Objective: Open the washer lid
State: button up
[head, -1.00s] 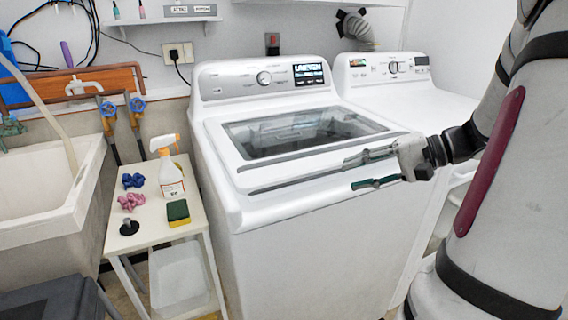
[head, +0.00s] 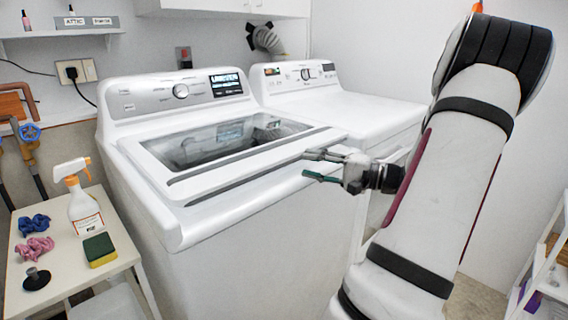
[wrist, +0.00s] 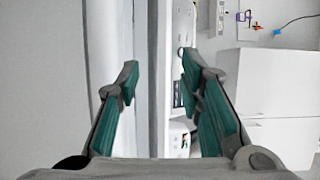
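The white top-loading washer (head: 225,265) stands in the middle of the head view. Its lid (head: 215,145), a white frame around a dark glass window, lies shut on top. My gripper (head: 307,165) is at the lid's front edge, near its right corner, with its fingers pointing left. The fingers are apart, one above the other, with nothing seen held. In the wrist view, my gripper (wrist: 158,62) shows two spread green-padded fingers on either side of a pale upright band. I cannot tell whether that band is the lid's edge, or whether a finger touches the lid.
A dryer (head: 345,105) stands behind the washer to the right. A small side table (head: 75,262) at left holds a spray bottle (head: 84,205), a sponge (head: 99,248) and scrunchies. A white shelf unit (head: 545,275) stands at far right. Some floor shows behind my arm.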

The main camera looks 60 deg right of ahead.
aim_at(289, 161)
jog(key=w, duration=0.5)
jog(key=w+a+b, duration=0.1)
jog(key=w, duration=0.1)
jog(key=shift+w+a, duration=0.1)
jog(key=shift+w, duration=0.15)
grip_shut()
